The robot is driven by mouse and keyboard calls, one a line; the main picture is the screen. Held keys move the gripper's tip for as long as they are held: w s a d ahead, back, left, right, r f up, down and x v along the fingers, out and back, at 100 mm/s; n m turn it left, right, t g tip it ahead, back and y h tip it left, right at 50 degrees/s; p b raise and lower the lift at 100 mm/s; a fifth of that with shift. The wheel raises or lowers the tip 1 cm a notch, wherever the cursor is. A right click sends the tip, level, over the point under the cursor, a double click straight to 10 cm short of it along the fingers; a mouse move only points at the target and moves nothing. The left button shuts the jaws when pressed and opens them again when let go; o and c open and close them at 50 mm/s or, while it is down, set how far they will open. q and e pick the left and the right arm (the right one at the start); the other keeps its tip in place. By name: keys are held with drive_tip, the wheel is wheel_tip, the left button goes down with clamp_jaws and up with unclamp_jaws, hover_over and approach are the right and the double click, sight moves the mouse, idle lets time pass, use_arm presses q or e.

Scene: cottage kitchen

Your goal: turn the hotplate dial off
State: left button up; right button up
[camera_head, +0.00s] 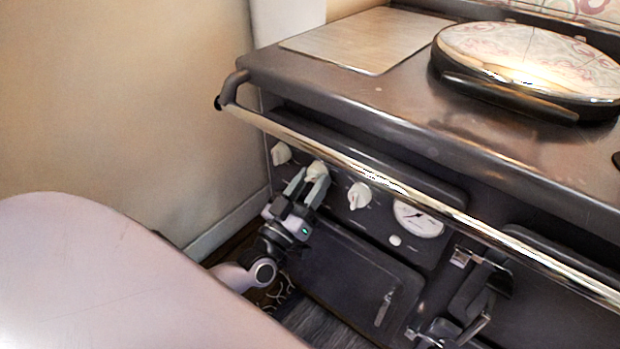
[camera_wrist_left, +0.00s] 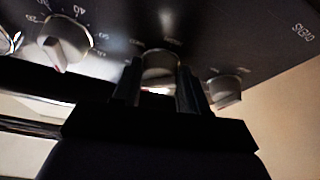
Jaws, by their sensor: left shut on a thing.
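Three white dials sit in a row on the dark front panel of the range cooker: a left dial (camera_head: 281,153), a middle dial (camera_head: 316,170) and a right dial (camera_head: 359,196). My left gripper (camera_head: 309,187) reaches up to the panel and is shut on the middle dial. In the left wrist view the held dial (camera_wrist_left: 160,66) sits between the two dark fingers, partly hidden by them. A numbered dial (camera_wrist_left: 64,44) is to its left and another dial (camera_wrist_left: 226,90) to its right, both clear of the fingers. Which label belongs to the held dial is unreadable. My right gripper is not in view.
A chrome rail (camera_head: 400,188) runs across the cooker front, above and in front of the dials. A round gauge (camera_head: 418,219) is right of them. Oven doors (camera_head: 345,275) with latches are below. A domed lid (camera_head: 530,62) sits on top, and a wall (camera_head: 120,90) stands left.

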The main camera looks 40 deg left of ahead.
use_arm(q)
drive_tip(key=n, duration=0.1)
drive_tip(key=n+y+p, duration=0.1)
drive_tip(key=shift+d+r+n+y, duration=0.1)
drive_tip(key=shift+r+n+y, duration=0.1)
drive_tip(key=shift+n+y, duration=0.15)
drive_tip(key=shift+d+r+n+g+y+p, duration=0.1)
drive_tip(key=shift+n+g+y+p, duration=0.65)
drive_tip(key=shift+n, duration=0.9)
drive_tip(key=shift+d+f+n+g+y+p, duration=0.15)
drive_tip(key=shift+n+y+p, duration=0.25)
drive_tip(key=shift+n+p, duration=1)
drive_tip(key=shift+r+n+g+y+p, duration=0.15)
drive_tip(key=shift+n+g+y+p, duration=0.4)
drive_tip(key=shift+n, duration=1.35)
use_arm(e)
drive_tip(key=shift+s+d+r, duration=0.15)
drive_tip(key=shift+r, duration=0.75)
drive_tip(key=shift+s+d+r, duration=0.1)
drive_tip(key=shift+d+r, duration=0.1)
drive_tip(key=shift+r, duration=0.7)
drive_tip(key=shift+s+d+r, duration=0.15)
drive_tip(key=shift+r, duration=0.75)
use_arm(q)
drive_tip(key=o, duration=1.1)
drive_tip(key=shift+c, duration=0.2)
drive_tip(key=shift+s, duration=0.15)
